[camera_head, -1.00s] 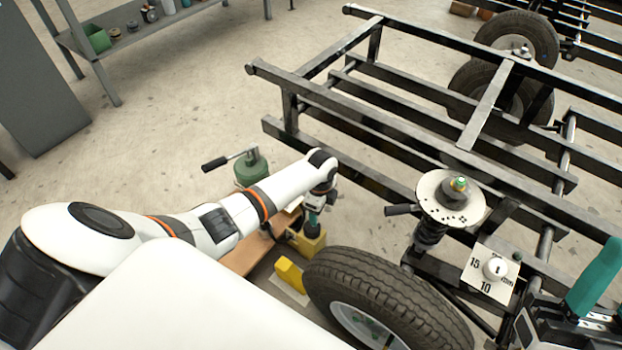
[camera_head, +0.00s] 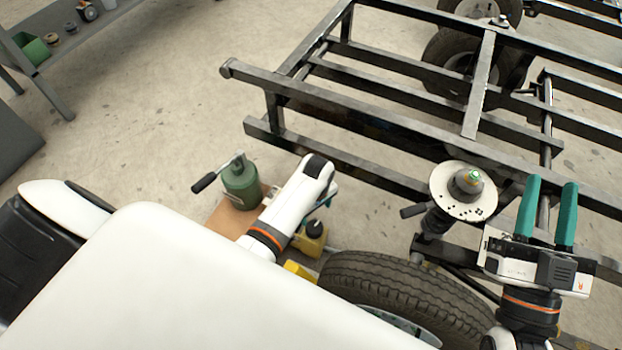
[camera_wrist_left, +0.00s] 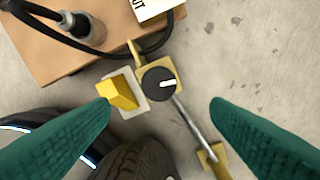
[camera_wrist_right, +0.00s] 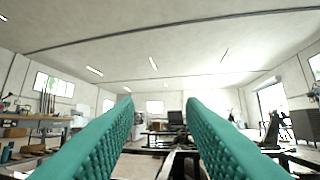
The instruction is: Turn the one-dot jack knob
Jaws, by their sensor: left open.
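A black round jack knob (camera_wrist_left: 158,85) with a white pointer mark sits on a yellow block (camera_wrist_left: 181,69) in the left wrist view. I cannot make out any dots on it. It also shows in the head view (camera_head: 315,228) beside my left wrist. My left gripper (camera_wrist_left: 160,103) is open and empty, its teal fingers apart, with the knob showing between the fingertips. The wrist mostly hides it in the head view. My right gripper (camera_head: 551,182) is open and empty, pointing up beside the frame; its fingers are also apart in the right wrist view (camera_wrist_right: 160,99).
A tire (camera_head: 400,290) lies close to the jack. A green bottle jack (camera_head: 240,181) with a handle stands on a wooden board (camera_wrist_left: 70,60). A metal rod (camera_wrist_left: 195,122) runs from the yellow block. The black chassis (camera_head: 400,115) and a spring-top disc (camera_head: 450,205) lie beyond.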

